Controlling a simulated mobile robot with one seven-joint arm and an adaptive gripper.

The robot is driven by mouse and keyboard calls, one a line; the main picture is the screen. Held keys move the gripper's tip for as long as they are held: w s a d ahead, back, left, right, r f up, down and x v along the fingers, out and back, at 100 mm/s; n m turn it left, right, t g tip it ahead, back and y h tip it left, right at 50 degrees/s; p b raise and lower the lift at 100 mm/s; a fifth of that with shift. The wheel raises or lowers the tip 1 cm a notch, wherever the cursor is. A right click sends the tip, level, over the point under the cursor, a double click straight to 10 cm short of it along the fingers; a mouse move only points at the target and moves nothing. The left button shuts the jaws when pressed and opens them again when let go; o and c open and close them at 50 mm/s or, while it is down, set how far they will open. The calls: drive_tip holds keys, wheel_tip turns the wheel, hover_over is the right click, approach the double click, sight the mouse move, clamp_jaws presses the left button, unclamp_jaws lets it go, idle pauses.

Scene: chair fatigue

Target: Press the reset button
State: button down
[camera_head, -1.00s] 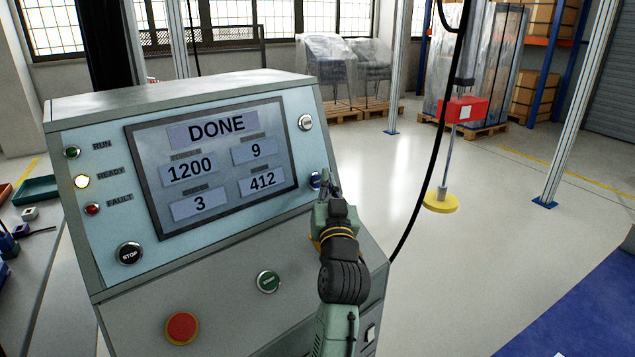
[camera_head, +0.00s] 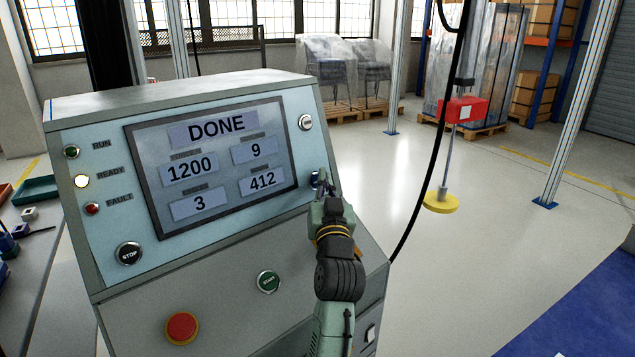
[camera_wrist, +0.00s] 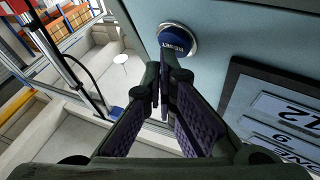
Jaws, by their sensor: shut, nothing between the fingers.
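The blue reset button (camera_wrist: 176,40) has a metal ring and sits on the console's sloped face, right of the display. In the head view the button (camera_head: 315,179) is partly hidden by my fingertips. My gripper (camera_head: 322,181) is shut and empty, its tips at the button. In the wrist view my gripper's fingertips (camera_wrist: 165,72) are just below the button in the picture. I cannot tell whether they touch it. The display (camera_head: 215,165) reads DONE, with 1200, 9, 3 and 412.
The console (camera_head: 180,93) also carries a stop button (camera_head: 129,253), a green start button (camera_head: 268,282), a red button (camera_head: 181,328) and a silver knob (camera_head: 305,122). The ready lamp (camera_head: 82,181) is lit. A black cable (camera_head: 420,200) hangs at the right. Open floor lies beyond.

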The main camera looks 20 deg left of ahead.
drive_tip(key=shift+w+a, duration=0.15)
drive_tip(key=shift+a, duration=0.1)
idle(0.6)
drive_tip(key=shift+s+d+r, duration=0.1)
drive_tip(key=shift+s+d, duration=0.25)
drive_tip(key=shift+d, duration=0.35)
drive_tip(key=d, duration=0.1)
drive_tip(key=s+d, duration=0.1)
drive_tip(key=d, duration=0.1)
drive_tip(key=s+d+r+p, duration=0.1)
drive_tip(key=shift+s+d+r, duration=0.1)
drive_tip(key=shift+d, duration=0.1)
idle(0.7)
